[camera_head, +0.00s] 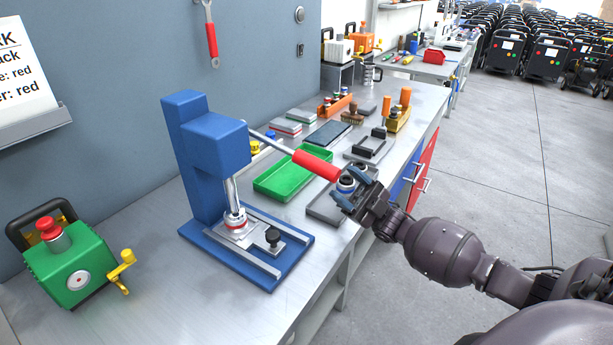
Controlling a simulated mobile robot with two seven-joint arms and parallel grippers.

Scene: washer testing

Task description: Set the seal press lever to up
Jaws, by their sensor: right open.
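The blue seal press (215,150) stands on the workbench at the centre left. Its lever has a thin metal rod and a red grip (316,164), and points out to the right, sloping slightly down in the picture. A metal ram comes down to a small part with a red ring (236,218) on the press plate. My right gripper (352,186) is open at the outer end of the red grip. Whether its fingers touch or straddle the grip cannot be told. My left gripper is not in view.
A green tray (268,186) lies behind the lever and a grey tray (321,212) lies partly under my right gripper. A green machine (72,265) with a red knob stands at the left. More parts fill the bench further back. The front bench surface (215,305) is clear.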

